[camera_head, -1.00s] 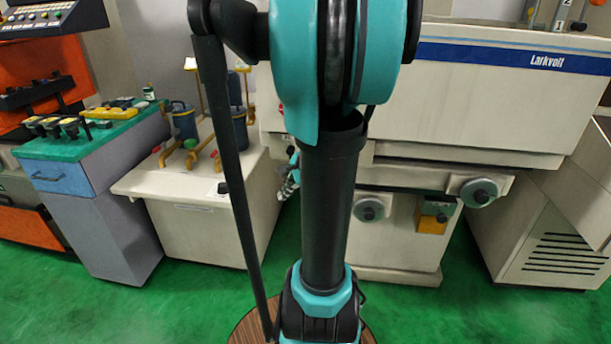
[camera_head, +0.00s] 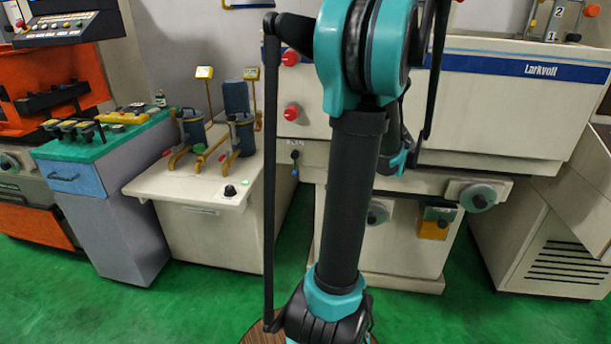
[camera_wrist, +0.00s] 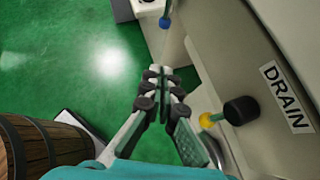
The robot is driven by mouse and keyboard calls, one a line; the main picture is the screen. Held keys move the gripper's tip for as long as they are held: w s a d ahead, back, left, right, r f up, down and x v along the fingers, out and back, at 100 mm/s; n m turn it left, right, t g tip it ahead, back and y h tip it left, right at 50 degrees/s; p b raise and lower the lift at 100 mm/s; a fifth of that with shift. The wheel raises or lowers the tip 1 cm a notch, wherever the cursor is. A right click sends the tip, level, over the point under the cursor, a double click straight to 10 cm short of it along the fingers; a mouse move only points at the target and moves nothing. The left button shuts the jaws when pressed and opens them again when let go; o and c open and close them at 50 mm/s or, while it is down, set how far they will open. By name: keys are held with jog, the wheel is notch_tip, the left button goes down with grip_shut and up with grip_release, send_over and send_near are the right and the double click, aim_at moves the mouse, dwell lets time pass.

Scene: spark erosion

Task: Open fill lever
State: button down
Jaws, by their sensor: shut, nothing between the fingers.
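A small lever with a blue tip (camera_head: 295,172) hangs from a black pivot on the machine's front, below the red knobs. A blue-tipped lever also shows in the wrist view (camera_wrist: 165,21), beyond my fingertips; I cannot read a fill label on it. A second lever with a black pivot and yellow tip (camera_wrist: 207,119) sits beside the DRAIN label (camera_wrist: 287,96). My gripper (camera_wrist: 158,74) is shut and empty, apart from both levers, with the yellow tip to its right. In the head view the fingers are hidden behind my arm.
The machine's pale front (camera_head: 490,105) stands close on the right of the wrist view. A white cabinet with blue pumps (camera_head: 195,190) stands left of it. A wooden barrel-like shape (camera_wrist: 45,145) is at lower left. Green floor is open in front.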

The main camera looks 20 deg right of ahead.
aim_at(295, 164)
jog(key=w+r+x, duration=0.1)
jog(key=r+x, duration=0.1)
jog(key=x, duration=1.1)
jog(key=shift+w+a+r, duration=0.15)
jog(key=shift+w+a, duration=0.15)
jog(key=shift+a, duration=0.05)
